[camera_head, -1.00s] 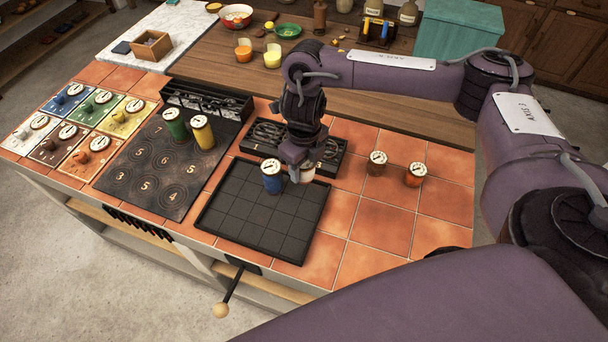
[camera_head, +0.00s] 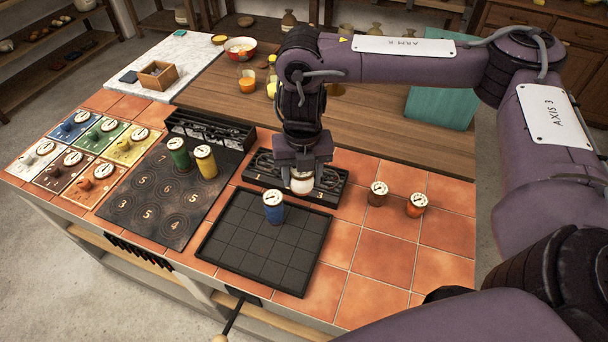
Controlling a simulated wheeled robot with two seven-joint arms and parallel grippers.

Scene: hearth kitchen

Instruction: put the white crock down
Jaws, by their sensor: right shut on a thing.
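The white crock (camera_head: 302,184) is in my right gripper (camera_head: 302,174), which points down and is shut on it. The gripper and arm hide its upper part. It shows over the back edge of the black gridded tray (camera_head: 228,250) and the front of the dark rack behind it. I cannot tell its exact height. The blue crock (camera_head: 273,208) stands upright on the tray, in front and to the left of the white crock and apart from it. My left gripper is not in view.
Brown (camera_head: 377,194) and orange (camera_head: 416,205) crocks stand on the tiles to the right. Green (camera_head: 178,153) and yellow (camera_head: 205,162) crocks stand on the numbered dark plate (camera_head: 150,205). Most of the tray is bare. Coloured cards (camera_head: 82,125) lie at the left.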

